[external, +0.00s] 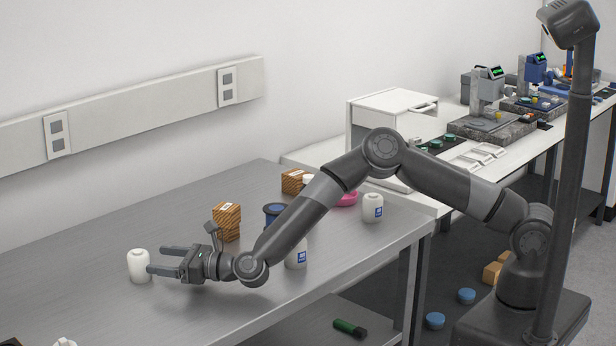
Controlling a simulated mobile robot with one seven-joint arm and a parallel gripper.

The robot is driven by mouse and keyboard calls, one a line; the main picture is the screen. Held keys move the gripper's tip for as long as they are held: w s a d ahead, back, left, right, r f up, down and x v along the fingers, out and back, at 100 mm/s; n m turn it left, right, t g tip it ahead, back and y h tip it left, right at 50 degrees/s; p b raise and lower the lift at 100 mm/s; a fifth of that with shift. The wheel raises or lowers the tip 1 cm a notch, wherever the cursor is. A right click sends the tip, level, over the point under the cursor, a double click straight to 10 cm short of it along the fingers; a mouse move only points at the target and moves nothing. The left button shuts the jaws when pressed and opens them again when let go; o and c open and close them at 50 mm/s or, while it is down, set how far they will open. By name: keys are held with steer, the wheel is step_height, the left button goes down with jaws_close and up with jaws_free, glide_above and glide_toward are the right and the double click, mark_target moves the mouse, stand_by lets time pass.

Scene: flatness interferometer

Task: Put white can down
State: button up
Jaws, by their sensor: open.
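A white can (139,267) stands upright on the grey metal table (110,230) toward its left part. My gripper (156,259) is low over the table, pointing left, with its two fingers apart. The fingertips are close to the right side of the white can; I cannot tell whether they touch it or reach around it.
Wooden-patterned blocks (227,221) and (292,181) stand behind my arm, with a blue container (273,213) and a pink dish (347,198) nearby. A white object (65,342) is cut off at the front edge. The table's left and back areas are clear.

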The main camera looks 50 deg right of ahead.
mark_target(144, 254)
steer(key=shift+r+x, duration=0.1)
steer(key=shift+x, duration=1.2)
steer(key=shift+r+x, duration=0.15)
steer(key=shift+x, duration=1.15)
steer(key=c, duration=1.2)
steer(key=shift+r, duration=0.15)
steer(key=shift+r, duration=0.6)
step_height(144, 254, up, 3)
steer(key=shift+f, duration=0.15)
steer(key=w+d+r, duration=0.2)
steer(key=d+r, duration=0.5)
steer(key=d, duration=0.4)
steer(key=shift+w+d, duration=0.2)
